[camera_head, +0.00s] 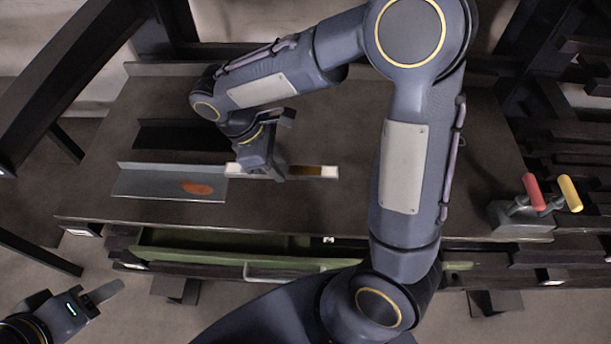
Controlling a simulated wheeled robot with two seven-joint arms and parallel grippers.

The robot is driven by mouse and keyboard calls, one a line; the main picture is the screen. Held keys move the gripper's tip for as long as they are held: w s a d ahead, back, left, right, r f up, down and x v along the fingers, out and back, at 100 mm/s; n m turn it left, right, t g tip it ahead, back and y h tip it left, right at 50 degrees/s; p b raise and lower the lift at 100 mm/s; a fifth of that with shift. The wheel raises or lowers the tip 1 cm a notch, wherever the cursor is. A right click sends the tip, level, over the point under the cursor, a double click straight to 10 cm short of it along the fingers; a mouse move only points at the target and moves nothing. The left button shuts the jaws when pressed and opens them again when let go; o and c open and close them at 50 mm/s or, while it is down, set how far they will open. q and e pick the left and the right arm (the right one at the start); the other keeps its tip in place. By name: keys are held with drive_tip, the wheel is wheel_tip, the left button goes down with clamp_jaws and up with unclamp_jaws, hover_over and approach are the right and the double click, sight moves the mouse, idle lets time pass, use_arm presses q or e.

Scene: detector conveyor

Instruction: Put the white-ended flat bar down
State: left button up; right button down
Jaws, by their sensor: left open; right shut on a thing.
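The white-ended flat bar (308,171) is over the dark workbench top, brown in the middle with a white tip at each end, lying left to right. My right gripper (263,173) is shut on it, left of its middle, and hides part of it. The bar's left end is at the right end of a grey metal angle piece (150,184); whether they touch, and whether the bar rests on the bench, I cannot tell. My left gripper (103,293) is at the lower left, off the bench, open and empty.
The metal angle piece bears an orange patch (197,187). A red handle (534,192) and a yellow handle (570,193) stand at the right. A green drawer (200,250) is below the front edge. My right arm covers much of the bench.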

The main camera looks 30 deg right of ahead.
hover_over(314, 191)
drive_tip(key=a, duration=0.2)
drive_tip(key=f, duration=0.4)
drive_tip(key=w+f, duration=0.1)
drive_tip(key=f, duration=0.1)
drive_tip(key=shift+d, duration=0.15)
drive_tip(key=shift+s+d+f, duration=0.1)
drive_tip(key=shift+d+f, duration=0.1)
drive_tip(key=shift+f, duration=1.65)
drive_tip(key=shift+f, duration=0.1)
drive_tip(key=c, duration=1.1)
unclamp_jaws()
drive_tip(key=v, duration=1.1)
drive_tip(key=shift+s+d+r+m+t+y, duration=0.45)
drive_tip(key=shift+s+r+m+t+y, duration=0.85)
drive_tip(key=shift+s+m, duration=1)
drive_tip(key=shift+s+d+r+m+t+y, duration=0.45)
drive_tip(key=shift+s+r+m+t+y, duration=0.8)
drive_tip(key=shift+s+m, duration=1.1)
drive_tip(key=shift+s+d+r+m+t+y, duration=0.4)
drive_tip(key=shift+s+r+m+t+y, duration=0.85)
drive_tip(key=shift+s+m, duration=1)
